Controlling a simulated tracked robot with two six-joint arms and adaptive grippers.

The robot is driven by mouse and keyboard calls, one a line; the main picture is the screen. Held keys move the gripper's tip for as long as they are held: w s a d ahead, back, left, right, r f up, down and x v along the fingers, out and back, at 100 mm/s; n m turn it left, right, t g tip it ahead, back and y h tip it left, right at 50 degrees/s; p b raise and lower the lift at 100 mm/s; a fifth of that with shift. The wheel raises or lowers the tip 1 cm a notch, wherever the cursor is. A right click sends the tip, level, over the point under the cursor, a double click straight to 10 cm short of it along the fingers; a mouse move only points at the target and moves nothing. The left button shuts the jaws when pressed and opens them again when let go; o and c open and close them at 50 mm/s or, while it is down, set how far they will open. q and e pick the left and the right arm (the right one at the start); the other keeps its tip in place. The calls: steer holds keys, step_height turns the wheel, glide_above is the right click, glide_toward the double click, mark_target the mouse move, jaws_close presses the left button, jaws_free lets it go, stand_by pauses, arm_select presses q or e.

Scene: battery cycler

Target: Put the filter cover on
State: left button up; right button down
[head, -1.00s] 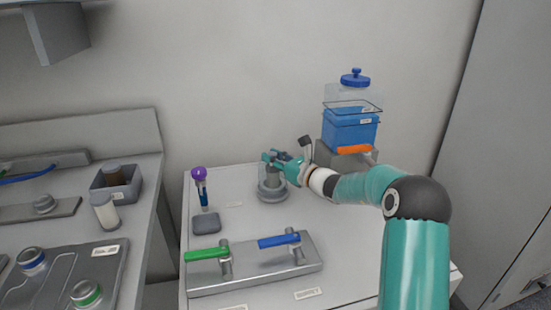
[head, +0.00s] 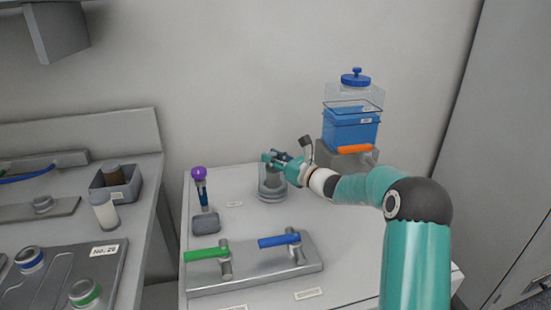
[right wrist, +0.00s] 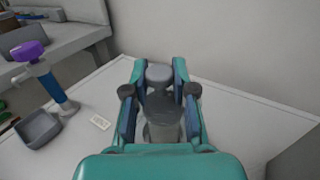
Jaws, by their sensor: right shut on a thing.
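My right gripper (head: 267,159) is at the round grey filter unit (head: 272,193) near the back of the white cabinet top. In the right wrist view, the gripper (right wrist: 159,80) is shut on a grey knobbed part (right wrist: 158,73), apparently the filter cover. A wider grey cylindrical body (right wrist: 162,130) shows below, between the fingers. The fingers hide much of the part, and I cannot tell whether the cover is fully seated. My left gripper is out of view.
Green (head: 206,254) and blue (head: 279,240) valve handles are in front. A blue container (head: 350,130) stands behind my arm. The cabinet top between them is clear.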

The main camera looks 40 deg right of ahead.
steer(key=shift+b, duration=0.3)
stand_by(0.4)
stand_by(0.4)
steer(key=c, duration=0.9)
jaws_free()
steer(key=shift+o, duration=0.2)
steer(key=shift+o, duration=0.3)
steer(key=o, duration=0.4)
steer(key=shift+w, duration=0.1)
steer(key=shift+r+p, duration=2.2)
steer(key=shift+r, duration=1.3)
